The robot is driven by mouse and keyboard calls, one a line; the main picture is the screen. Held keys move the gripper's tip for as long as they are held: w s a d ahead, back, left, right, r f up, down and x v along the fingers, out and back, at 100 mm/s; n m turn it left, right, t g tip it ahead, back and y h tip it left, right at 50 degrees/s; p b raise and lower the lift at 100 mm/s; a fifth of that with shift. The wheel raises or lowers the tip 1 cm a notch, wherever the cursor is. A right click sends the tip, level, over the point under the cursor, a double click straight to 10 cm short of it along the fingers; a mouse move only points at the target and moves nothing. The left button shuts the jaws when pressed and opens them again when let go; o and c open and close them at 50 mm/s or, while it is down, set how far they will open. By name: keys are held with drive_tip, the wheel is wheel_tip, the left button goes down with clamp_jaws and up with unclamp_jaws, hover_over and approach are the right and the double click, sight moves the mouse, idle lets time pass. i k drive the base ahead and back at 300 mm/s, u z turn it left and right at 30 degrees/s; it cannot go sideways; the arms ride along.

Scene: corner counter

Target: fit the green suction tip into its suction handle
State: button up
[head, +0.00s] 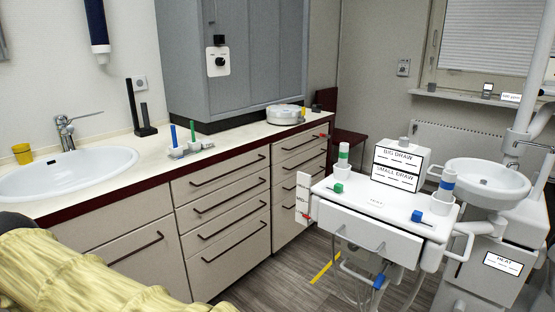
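A thin green stick (193,131), which looks like the green suction tip, stands upright in a small white holder (193,150) on the counter, just right of a blue stick (174,136). On the dental unit, a green-and-white banded cylinder (344,153) stands in a white cup (342,171) at the back left. A green block (338,187) sits in front of that cup. I cannot tell which of these green parts is the suction handle. My gripper is not in view.
The dental unit (375,206) also carries a blue-and-white cylinder (448,183), a blue block (417,215) and signs. A yellow ribbed cover (75,270) fills the lower left. Floor shows between.

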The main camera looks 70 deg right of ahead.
sight(343, 150)
drive_tip(key=u, duration=0.15)
drive_tip(key=i, duration=0.9)
drive_tip(key=z, duration=3.5)
drive_tip(key=i, duration=0.5)
drive_tip(key=u, duration=0.55)
drive_tip(key=k, duration=0.6)
drive_tip(key=u, duration=1)
drive_tip(key=i, duration=1.3)
drive_tip(key=z, duration=0.3)
